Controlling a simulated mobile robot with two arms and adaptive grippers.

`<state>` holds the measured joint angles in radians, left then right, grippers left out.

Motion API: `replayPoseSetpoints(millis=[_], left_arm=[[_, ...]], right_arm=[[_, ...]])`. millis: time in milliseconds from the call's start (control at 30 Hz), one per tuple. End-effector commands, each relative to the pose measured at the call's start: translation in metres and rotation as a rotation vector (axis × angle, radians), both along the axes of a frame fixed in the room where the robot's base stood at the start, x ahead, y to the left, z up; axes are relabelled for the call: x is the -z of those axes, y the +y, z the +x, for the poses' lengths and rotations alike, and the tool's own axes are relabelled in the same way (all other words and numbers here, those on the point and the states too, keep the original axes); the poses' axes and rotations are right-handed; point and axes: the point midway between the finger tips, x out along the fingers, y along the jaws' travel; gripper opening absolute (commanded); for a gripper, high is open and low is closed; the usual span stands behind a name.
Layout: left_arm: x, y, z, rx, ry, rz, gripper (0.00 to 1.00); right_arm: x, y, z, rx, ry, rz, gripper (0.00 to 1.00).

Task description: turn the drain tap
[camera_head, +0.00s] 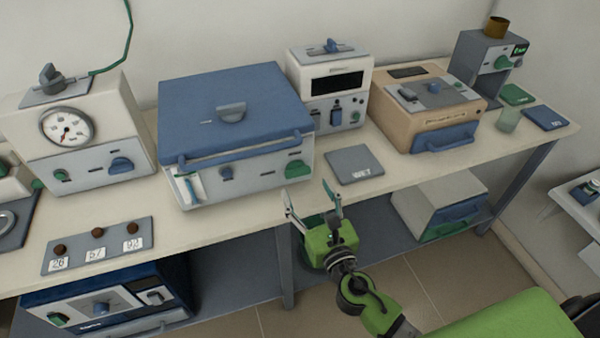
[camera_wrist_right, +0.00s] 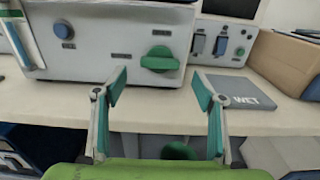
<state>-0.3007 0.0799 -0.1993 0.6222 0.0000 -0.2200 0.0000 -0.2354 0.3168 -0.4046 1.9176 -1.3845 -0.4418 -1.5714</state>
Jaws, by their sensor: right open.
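The blue-lidded box (camera_head: 236,125) stands on the bench with a green lever knob (camera_head: 298,168) at the right of its front; this looks like the drain tap, though its label is too small to read. In the right wrist view the green knob (camera_wrist_right: 160,59) lies level, ahead of and between the fingertips. My right gripper (camera_head: 311,200) is open and empty in front of the bench edge, apart from the knob. It also shows in the right wrist view (camera_wrist_right: 158,85) with fingers spread wide. My left gripper is not in view.
A grey "WET" mat (camera_head: 354,164) lies right of the box. A blue round knob (camera_wrist_right: 63,29) and a glass tube (camera_head: 189,188) are on the box's front left. A gauge unit (camera_head: 85,140) stands left. A beige box (camera_head: 430,110) stands right. The bench edge lies just below the knob.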

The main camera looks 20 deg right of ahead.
Motion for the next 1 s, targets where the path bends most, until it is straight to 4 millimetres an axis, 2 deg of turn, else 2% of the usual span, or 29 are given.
replayPoseSetpoints(millis=[100,300,467,700,733,867,1000], left_arm=[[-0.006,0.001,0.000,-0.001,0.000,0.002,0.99],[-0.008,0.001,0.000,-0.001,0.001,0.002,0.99],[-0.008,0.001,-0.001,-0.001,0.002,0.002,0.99],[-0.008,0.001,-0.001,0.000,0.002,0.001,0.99],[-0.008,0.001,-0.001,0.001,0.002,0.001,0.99],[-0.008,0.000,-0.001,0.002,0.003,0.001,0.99],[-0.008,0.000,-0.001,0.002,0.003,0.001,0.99]], right_arm=[[-0.002,0.001,0.024,0.000,-0.002,0.001,0.64],[-0.001,0.002,0.050,0.000,0.000,0.001,0.64],[0.000,0.002,0.057,-0.001,0.001,0.002,0.64],[0.001,0.002,0.058,-0.001,0.001,0.002,0.64],[0.001,0.002,0.058,-0.001,0.001,0.002,0.61],[0.001,0.002,0.058,-0.001,0.001,0.002,0.28],[0.001,0.002,0.058,-0.001,0.001,0.002,0.26]])
